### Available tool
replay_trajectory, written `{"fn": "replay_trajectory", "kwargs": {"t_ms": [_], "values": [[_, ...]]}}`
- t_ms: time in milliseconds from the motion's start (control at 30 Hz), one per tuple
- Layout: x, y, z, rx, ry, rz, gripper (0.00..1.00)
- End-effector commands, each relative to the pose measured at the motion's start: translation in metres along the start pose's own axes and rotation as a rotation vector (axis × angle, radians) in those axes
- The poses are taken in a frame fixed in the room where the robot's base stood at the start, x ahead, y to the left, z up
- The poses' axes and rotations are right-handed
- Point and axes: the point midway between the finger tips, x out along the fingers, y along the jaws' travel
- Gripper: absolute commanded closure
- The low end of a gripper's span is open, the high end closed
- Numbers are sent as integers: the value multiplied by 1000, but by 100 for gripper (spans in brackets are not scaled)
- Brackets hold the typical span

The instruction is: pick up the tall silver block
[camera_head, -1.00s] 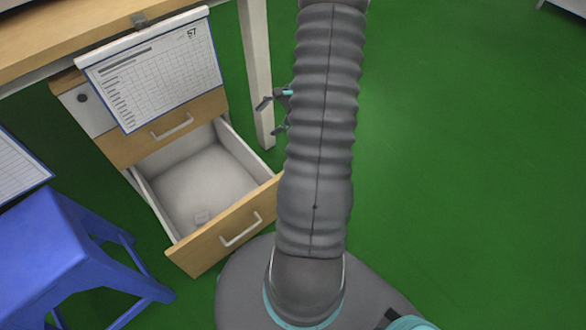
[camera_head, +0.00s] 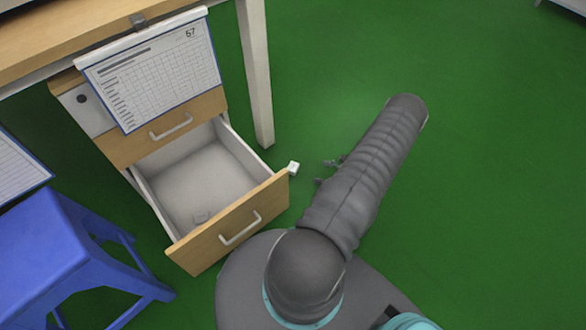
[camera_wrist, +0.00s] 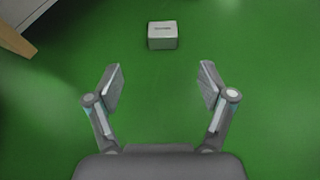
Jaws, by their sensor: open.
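A small silver-white block (camera_head: 293,168) shows in the head view just off the right corner of the open drawer's front. In the wrist view a light grey block (camera_wrist: 162,36) with a small dark marking on its face stands against the green floor, centred ahead of the fingers. My gripper (camera_head: 323,172) is to the right of the block in the head view, with its fingers pointing left towards it. In the wrist view my gripper (camera_wrist: 162,85) is open and empty, and the block lies beyond the fingertips, apart from them.
A blue stool (camera_head: 45,240) is at left. A clipboard sheet (camera_head: 158,70) hangs over the cabinet. The green floor (camera_head: 490,180) at right is clear.

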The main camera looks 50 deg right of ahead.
Motion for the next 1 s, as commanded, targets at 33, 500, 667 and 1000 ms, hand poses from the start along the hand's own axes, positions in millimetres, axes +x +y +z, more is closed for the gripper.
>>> {"fn": "replay_trajectory", "kwargs": {"t_ms": [33,500,667,1000], "values": [[6,1,-1,2,-1,0,19],[78,1,-1,1,-1,2,19],[85,0,-1,1,-1,0,19],[122,-3,-2,-1,-1,4,19]]}}
